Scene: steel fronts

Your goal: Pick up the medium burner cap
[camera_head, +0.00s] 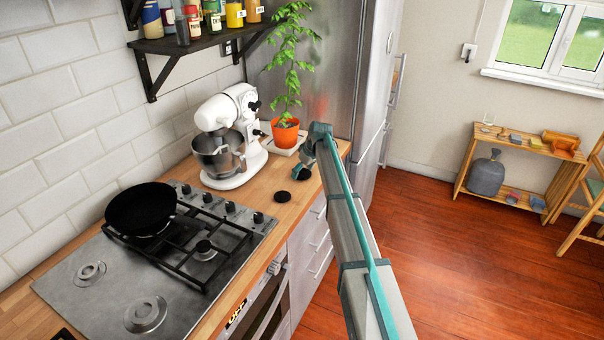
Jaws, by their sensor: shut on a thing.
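My gripper (301,173) is over the wooden counter's right end, in front of the orange plant pot. It is shut on a small dark thing, which looks like a burner cap but is mostly hidden by the fingers; its size cannot be told. A black round burner cap (282,196) lies flat on the counter, just left of and nearer than the gripper, apart from it. The steel hob (110,255) has two bare burners at its left, a small one (88,272) and a larger one (146,314). A capped burner (203,247) sits under the black grate.
A black pan (141,208) stands on the grate (190,240). A white stand mixer (228,140) and a potted plant (285,134) stand close behind the gripper. The steel fridge (328,70) rises beyond. A shelf with jars (194,42) hangs above. The wooden floor at right is open.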

